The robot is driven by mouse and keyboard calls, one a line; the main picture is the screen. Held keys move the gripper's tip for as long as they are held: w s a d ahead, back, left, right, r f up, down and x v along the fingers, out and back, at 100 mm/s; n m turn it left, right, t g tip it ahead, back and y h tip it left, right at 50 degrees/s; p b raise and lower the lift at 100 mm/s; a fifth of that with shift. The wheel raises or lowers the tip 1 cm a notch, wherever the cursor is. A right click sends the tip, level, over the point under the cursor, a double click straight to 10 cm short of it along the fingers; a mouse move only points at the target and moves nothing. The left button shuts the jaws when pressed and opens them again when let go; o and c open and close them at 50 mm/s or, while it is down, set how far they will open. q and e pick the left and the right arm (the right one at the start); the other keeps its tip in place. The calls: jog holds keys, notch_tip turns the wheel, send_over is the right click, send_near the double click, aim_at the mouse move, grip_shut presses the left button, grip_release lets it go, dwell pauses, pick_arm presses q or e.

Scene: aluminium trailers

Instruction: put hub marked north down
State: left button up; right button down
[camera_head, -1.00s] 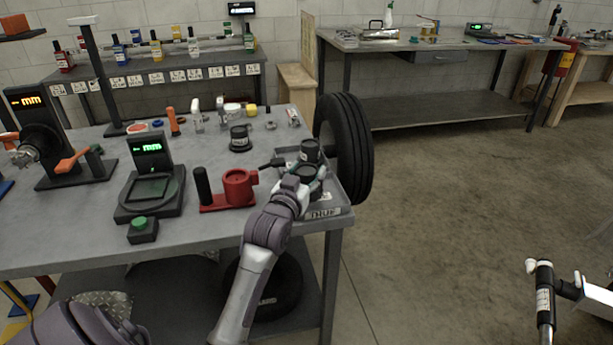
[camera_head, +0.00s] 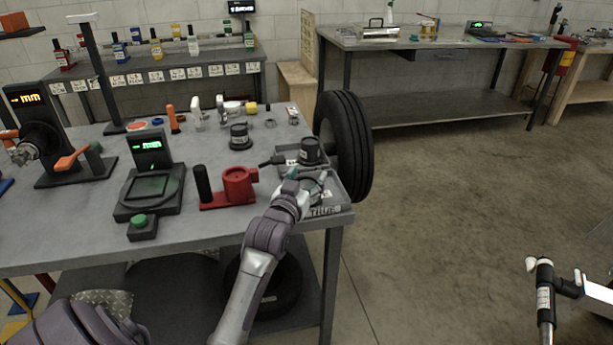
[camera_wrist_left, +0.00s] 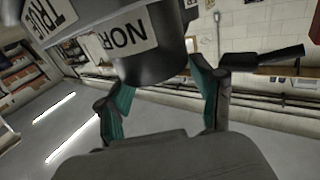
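A dark stepped hub (camera_head: 311,152) stands upright in the shallow grey tray (camera_head: 345,194) at the bench's right end. In the left wrist view, a dark hub (camera_wrist_left: 150,62) bears a white label reading "NOR", upside down and partly cut off. My left gripper (camera_head: 308,182) is over the tray, on the near side of the hub. Its teal-lined fingers (camera_wrist_left: 158,95) are spread apart; whether one touches the hub I cannot tell. A label reading "TRUE" (camera_wrist_left: 52,18) shows beside the hub. My right gripper is not in view.
Another dark hub (camera_head: 240,138) stands on the bench, its label unreadable. A red fixture (camera_head: 238,184) and a black gauge with a green display (camera_head: 150,185) are left of the tray. A tyre (camera_head: 345,148) stands close by the tray's right side.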

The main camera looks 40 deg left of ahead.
pick_arm(q)
jog(key=shift+o, duration=1)
jog(key=shift+r, duration=0.2)
jog(key=v, duration=1.2)
jog(key=w+d+f+m+g+h, duration=0.15)
jog(key=d+f, duration=0.35)
jog(key=f, duration=0.6)
jog(key=w+d+f+m+g+h, duration=0.1)
jog(key=d+f+g+h, duration=0.2)
jog(key=f, duration=0.7)
jog(key=s+d+f+m+g, duration=0.1)
jog(key=s+d+f, duration=0.15)
jog(key=f, duration=0.55)
jog(key=s+d+f+g, duration=0.2)
jog(key=s+f, duration=0.1)
jog(key=f, duration=0.5)
jog(key=s+d+f+m+g, duration=0.15)
jog(key=s+f+g, duration=0.35)
jog(key=s+f, duration=1.25)
jog(key=s+f+g+p, duration=0.1)
jog(key=s+f+g, duration=0.1)
jog(key=s, duration=0.7)
jog(key=s+a+f+g+p, duration=0.1)
jog(key=s+f+g+p, duration=0.1)
jog(key=s, duration=0.8)
jog(key=shift+a+f+m, duration=0.15)
jog(key=shift+f+m, duration=0.15)
jog(key=shift+f, duration=0.2)
